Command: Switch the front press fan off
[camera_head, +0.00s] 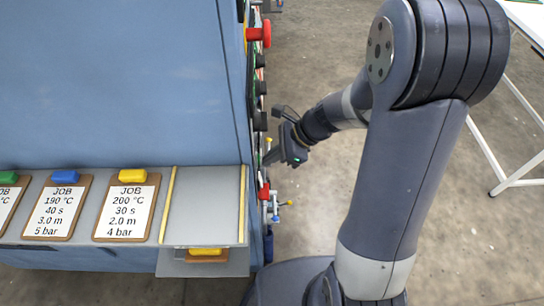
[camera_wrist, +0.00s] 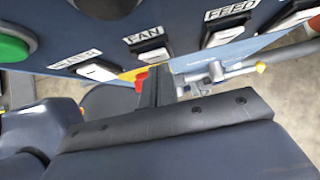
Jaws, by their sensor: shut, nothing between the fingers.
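In the wrist view a dark blue panel carries a row of white rocker switches. The switch labelled FAN (camera_wrist: 151,54) sits in the upper middle of that view, in a dark frame; I cannot tell which way it is tipped. My gripper (camera_wrist: 157,74) is shut and empty, its dark fingers pointing at the panel. The fingertips are just below the FAN switch in the picture; whether they touch it I cannot tell. In the head view my gripper (camera_head: 269,156) is beside the right side of the blue press (camera_head: 110,80), where the switch faces are hidden.
A FEED switch (camera_wrist: 222,35) is right of FAN, and another labelled switch (camera_wrist: 97,71) is left of it. A green button (camera_wrist: 12,48) is at far left. Job cards (camera_head: 127,210) lie on the press ledge. Open floor lies right of the press, then a white-legged table (camera_head: 520,182).

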